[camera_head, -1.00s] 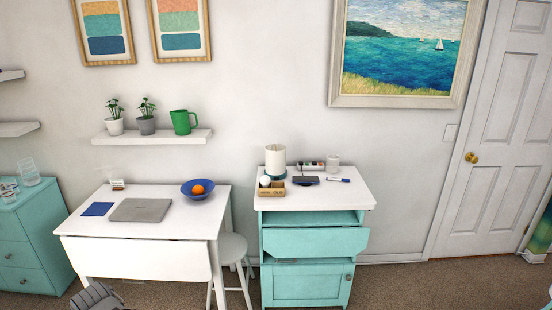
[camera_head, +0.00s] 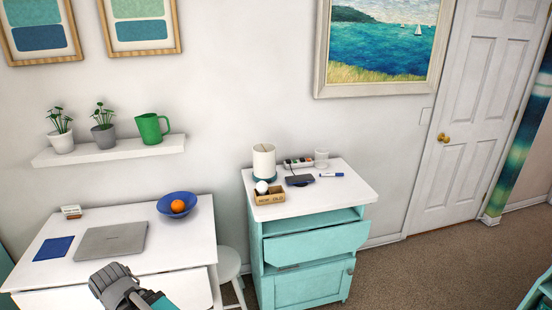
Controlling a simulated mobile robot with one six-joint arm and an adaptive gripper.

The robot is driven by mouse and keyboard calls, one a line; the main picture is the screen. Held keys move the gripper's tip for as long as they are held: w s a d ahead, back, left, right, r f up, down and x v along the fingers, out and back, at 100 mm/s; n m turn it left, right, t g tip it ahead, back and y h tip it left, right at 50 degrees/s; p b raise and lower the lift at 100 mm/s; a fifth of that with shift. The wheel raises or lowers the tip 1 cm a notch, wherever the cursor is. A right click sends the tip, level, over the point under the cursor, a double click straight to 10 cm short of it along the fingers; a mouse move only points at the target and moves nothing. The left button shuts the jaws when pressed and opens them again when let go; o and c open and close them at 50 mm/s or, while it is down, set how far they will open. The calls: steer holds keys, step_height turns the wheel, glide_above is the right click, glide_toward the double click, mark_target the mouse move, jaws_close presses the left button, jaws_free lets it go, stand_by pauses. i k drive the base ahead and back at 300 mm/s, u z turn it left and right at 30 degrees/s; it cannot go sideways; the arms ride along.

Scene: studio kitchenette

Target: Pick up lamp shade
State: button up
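The lamp shade (camera_head: 264,159) is a cream-white cylinder standing upright on top of the teal cabinet, toward its back left. A teal base shows at its lower edge. The cabinet (camera_head: 313,236) has a white top (camera_head: 338,195) and a partly open drawer front.
On the cabinet top, a small wooden box (camera_head: 268,196) with a white ball stands in front of the shade. A power strip (camera_head: 298,162), white cup (camera_head: 321,159), dark device (camera_head: 299,181) and blue marker (camera_head: 332,175) lie to its right. A stool (camera_head: 229,264) stands between table and cabinet.

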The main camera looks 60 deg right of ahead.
mark_target(264, 154)
steer(key=z, duration=0.25)
steer(key=i, duration=0.6)
steer(key=z, duration=1)
steer(key=i, duration=0.85)
steer(key=z, duration=0.65)
steer(key=k, duration=0.95)
steer(key=z, duration=0.2)
steer(key=i, duration=0.25)
steer(key=u, duration=0.1)
